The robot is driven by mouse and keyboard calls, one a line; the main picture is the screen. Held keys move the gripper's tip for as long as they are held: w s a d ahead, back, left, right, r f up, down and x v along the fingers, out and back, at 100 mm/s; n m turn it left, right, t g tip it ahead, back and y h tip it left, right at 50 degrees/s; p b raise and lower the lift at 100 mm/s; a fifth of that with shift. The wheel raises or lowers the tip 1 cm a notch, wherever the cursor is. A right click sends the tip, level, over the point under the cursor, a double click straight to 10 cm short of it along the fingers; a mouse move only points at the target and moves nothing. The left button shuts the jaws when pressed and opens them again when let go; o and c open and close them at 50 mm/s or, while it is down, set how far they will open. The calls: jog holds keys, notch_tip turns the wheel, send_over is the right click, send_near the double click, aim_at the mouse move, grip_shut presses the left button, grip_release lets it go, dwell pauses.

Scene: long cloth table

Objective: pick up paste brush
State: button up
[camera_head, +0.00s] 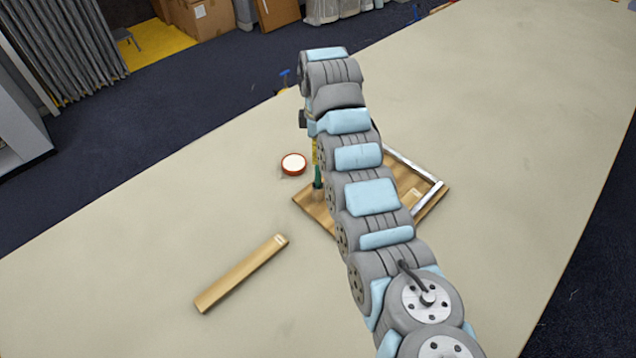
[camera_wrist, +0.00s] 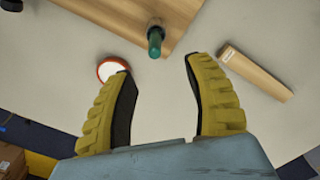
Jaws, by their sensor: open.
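A slim green upright thing with a dark end, which may be the paste brush, stands at the near-left edge of a wooden board (camera_head: 310,205). In the head view it (camera_head: 318,178) is partly behind my arm; in the wrist view it (camera_wrist: 155,42) points toward the camera. I cannot make out bristles. My gripper (camera_wrist: 158,67) is open and empty, its two yellow fingers spread. The green thing lies just beyond the fingertips, between their lines, with no visible contact. In the head view my gripper is mostly hidden; a little yellow shows just above the green thing.
A round red-rimmed container with a white top (camera_head: 293,163) stands left of the board, near the left finger in the wrist view (camera_wrist: 112,69). A long wooden block (camera_head: 240,273) lies at the front left. Metal strips (camera_head: 415,162) edge the board. The table (camera_head: 500,130) is otherwise mostly clear.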

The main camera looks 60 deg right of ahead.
aim_at(318, 174)
notch_tip(318, 174, down, 6)
jog(key=shift+r+p, duration=0.2)
jog(key=shift+p, duration=0.4)
jog(key=shift+w+d+f+p, duration=0.15)
jog(key=shift+f+p, duration=0.05)
jog(key=shift+f, duration=0.55)
jog(key=shift+w+d+f+p, duration=0.1)
jog(key=shift+d+f+p, duration=0.1)
jog(key=shift+f, duration=1.75)
grip_shut()
